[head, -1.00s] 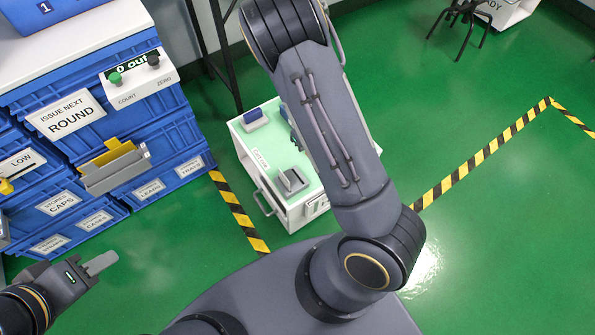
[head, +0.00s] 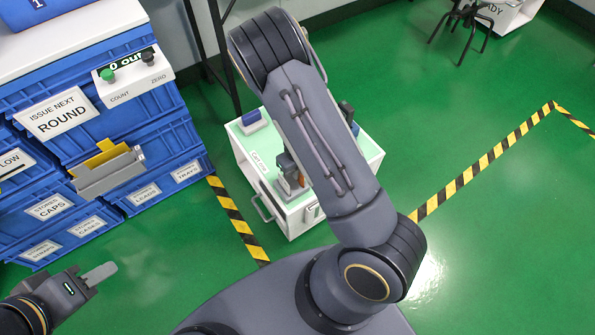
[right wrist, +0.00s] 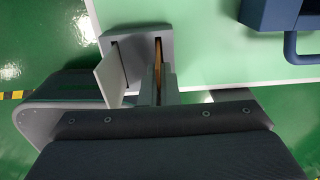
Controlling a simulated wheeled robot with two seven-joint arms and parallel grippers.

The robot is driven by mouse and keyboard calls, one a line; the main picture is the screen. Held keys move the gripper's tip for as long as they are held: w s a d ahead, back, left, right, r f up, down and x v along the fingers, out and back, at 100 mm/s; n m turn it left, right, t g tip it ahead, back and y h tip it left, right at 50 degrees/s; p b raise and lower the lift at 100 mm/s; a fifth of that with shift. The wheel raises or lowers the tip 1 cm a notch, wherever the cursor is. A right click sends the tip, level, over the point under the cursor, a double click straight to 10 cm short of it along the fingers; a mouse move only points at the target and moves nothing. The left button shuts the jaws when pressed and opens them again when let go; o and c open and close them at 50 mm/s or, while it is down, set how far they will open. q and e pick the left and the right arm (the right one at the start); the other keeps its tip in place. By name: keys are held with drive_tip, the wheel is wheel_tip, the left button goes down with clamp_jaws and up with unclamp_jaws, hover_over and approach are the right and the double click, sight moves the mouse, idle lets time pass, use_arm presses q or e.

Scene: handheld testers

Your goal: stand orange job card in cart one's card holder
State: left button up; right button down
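Cart one (head: 268,165) is the white cart with a pale green top, partly hidden behind my right arm. Its grey card holder (head: 294,194) is near the front edge and shows in the right wrist view (right wrist: 178,45) as a grey block with a leaning plate. The orange job card (right wrist: 157,62) is seen nearly edge-on between the fingers of my right gripper (right wrist: 159,82), at the holder. I cannot tell how deep it sits.
A blue tester (head: 252,119) stands on the cart's far left corner. Blue labelled bins (head: 150,150) and a grey tray with yellow inside (head: 108,172) are left. A counter box (head: 133,77) sits above.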

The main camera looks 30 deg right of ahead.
drive_tip(key=shift+f, duration=0.2)
drive_tip(key=c, duration=1.7)
unclamp_jaws()
drive_tip(key=shift+r, duration=0.15)
